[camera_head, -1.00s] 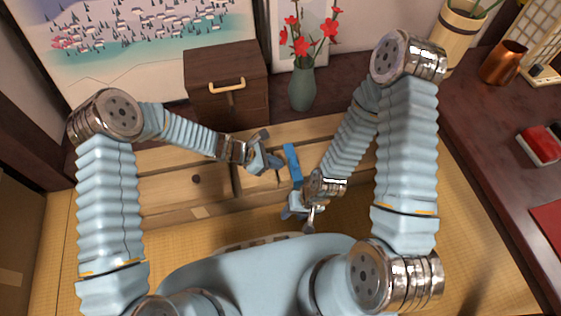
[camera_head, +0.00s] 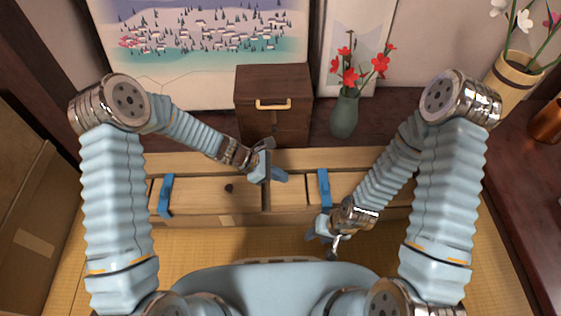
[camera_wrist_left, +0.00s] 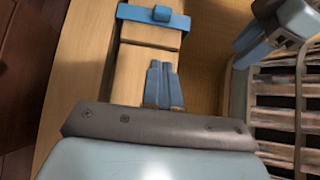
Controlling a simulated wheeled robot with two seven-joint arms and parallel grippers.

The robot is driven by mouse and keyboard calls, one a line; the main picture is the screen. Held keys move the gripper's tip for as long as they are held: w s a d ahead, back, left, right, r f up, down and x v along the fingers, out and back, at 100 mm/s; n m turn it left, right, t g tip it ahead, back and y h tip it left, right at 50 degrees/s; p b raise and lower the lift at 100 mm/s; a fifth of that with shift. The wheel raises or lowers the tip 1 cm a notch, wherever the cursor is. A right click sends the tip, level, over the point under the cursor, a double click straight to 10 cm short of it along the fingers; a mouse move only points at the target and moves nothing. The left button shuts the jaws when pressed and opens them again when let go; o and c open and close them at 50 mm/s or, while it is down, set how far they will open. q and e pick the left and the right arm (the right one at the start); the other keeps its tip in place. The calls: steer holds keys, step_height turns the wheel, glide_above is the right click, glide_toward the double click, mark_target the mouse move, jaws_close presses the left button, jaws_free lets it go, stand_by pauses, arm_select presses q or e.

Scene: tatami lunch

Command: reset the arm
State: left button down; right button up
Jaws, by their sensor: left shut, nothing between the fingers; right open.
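My left arm comes in from the left in the head view. My left gripper (camera_head: 281,174) is shut and empty above the long wooden box (camera_head: 215,195). Its closed blue fingers also show in the left wrist view (camera_wrist_left: 163,86), over the box's wooden top. My right gripper (camera_head: 324,237) is open and empty, low in front of the box's near edge. Part of it shows at the upper right of the left wrist view (camera_wrist_left: 262,38).
Blue straps cross the box at the left (camera_head: 166,195) and right of centre (camera_head: 323,188). Behind stand a dark drawer cabinet (camera_head: 273,90) and a green vase (camera_head: 344,115) with red flowers. A bamboo container (camera_head: 512,80) is at the back right. A cardboard box (camera_head: 35,200) is at the left.

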arm_select(q)
steer(key=s+a+m+y+p, duration=0.5)
steer(key=s+a+m+p, duration=0.3)
steer(key=s+a+m, duration=0.5)
steer(key=s+m, duration=0.3)
steer(key=s, duration=0.1)
steer(key=shift+a+t, duration=0.3)
steer(key=shift+t, duration=0.1)
